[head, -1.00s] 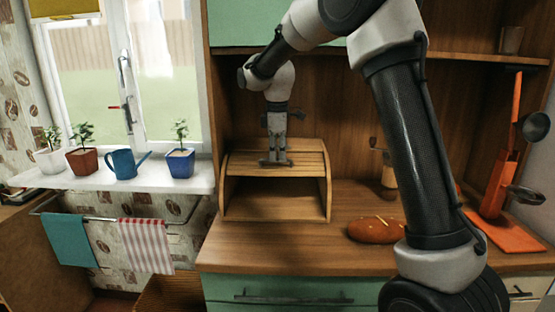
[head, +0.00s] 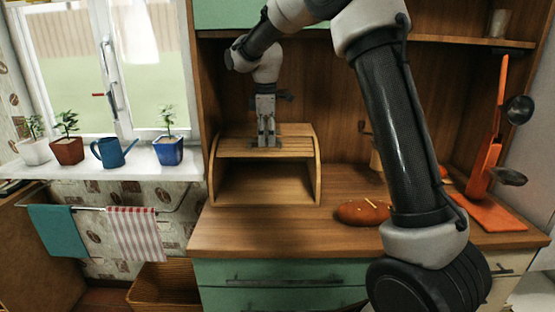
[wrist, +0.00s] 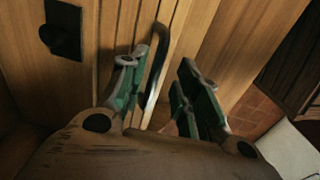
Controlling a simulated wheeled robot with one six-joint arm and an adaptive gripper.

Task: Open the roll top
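The wooden bread box (head: 319,172) stands on the counter against the back panel. Its slatted roll top (head: 230,147) is up, and the front shows a wide, dark, empty opening. My gripper (head: 266,142) points down at the slats on top of the box, above the opening. In the wrist view, my gripper (wrist: 162,76) has its green-padded fingers apart with a clear gap. A dark curved bar (wrist: 157,65), apparently the handle, shows between and beyond the fingers. I cannot tell whether a finger touches it.
A brown loaf (head: 362,212) lies on the counter right of the box. An orange board and utensil stand (head: 487,172) are further right. A blue watering can (head: 111,153) and potted plants stand on the sill at left. The counter front before the box is clear.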

